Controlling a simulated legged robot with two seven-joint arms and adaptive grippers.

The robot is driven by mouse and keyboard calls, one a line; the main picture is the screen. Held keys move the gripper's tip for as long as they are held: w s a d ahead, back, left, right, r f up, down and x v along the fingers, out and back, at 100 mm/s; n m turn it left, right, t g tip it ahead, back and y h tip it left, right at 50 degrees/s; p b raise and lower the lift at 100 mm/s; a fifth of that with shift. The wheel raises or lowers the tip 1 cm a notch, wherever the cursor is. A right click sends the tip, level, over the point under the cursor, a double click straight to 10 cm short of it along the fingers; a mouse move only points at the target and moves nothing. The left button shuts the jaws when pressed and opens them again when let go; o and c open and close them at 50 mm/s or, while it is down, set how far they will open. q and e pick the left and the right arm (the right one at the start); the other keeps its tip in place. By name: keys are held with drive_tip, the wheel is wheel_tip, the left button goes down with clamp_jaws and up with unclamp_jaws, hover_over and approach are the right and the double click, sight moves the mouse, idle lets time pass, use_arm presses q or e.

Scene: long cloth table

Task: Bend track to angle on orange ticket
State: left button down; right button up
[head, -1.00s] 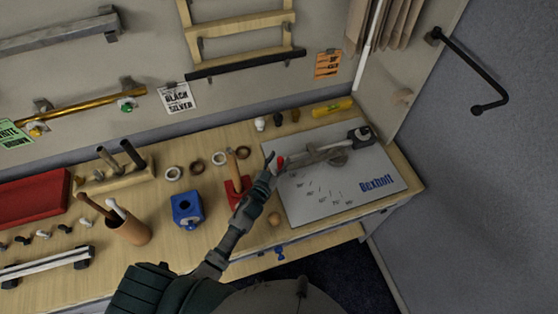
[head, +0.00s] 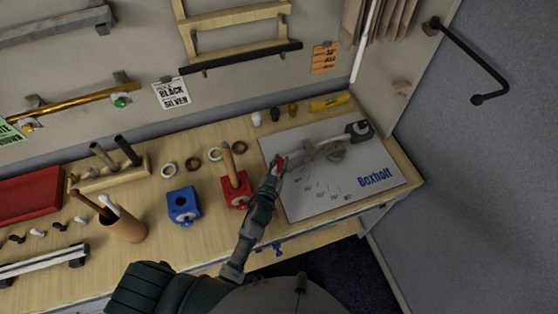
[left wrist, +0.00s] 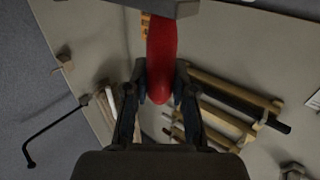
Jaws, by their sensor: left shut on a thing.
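A grey bending plate (head: 310,198) marked "Boxholt" lies at the right end of the table, with angle marks on its face. A metal lever (head: 312,151) lies across its upper part, with a red grip (head: 280,161) at its left end. My left gripper (head: 275,170) is shut on the red grip. In the left wrist view, the red grip (left wrist: 162,50) runs between the fingers (left wrist: 160,85). The orange ticket (head: 325,58) hangs on the back board; its text is too small to read. I cannot clearly make out a track in the bender. My right gripper is not in view.
A red block with a wooden handle (head: 237,190) and a blue block (head: 184,206) stand left of the plate. Rings, small knobs and a yellow cylinder (head: 330,102) line the back. A side panel (head: 405,70) rises at the right.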

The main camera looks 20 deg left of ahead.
use_arm(q)
drive_tip(key=c, duration=1)
unclamp_jaws()
drive_tip(key=shift+d+r, duration=0.2)
drive_tip(key=shift+r, duration=0.05)
drive_tip(key=shift+o, duration=0.3)
drive_tip(key=shift+f, duration=0.1)
wheel_tip(320, 180, up, 10)
drive_tip(key=shift+w+f, duration=0.1)
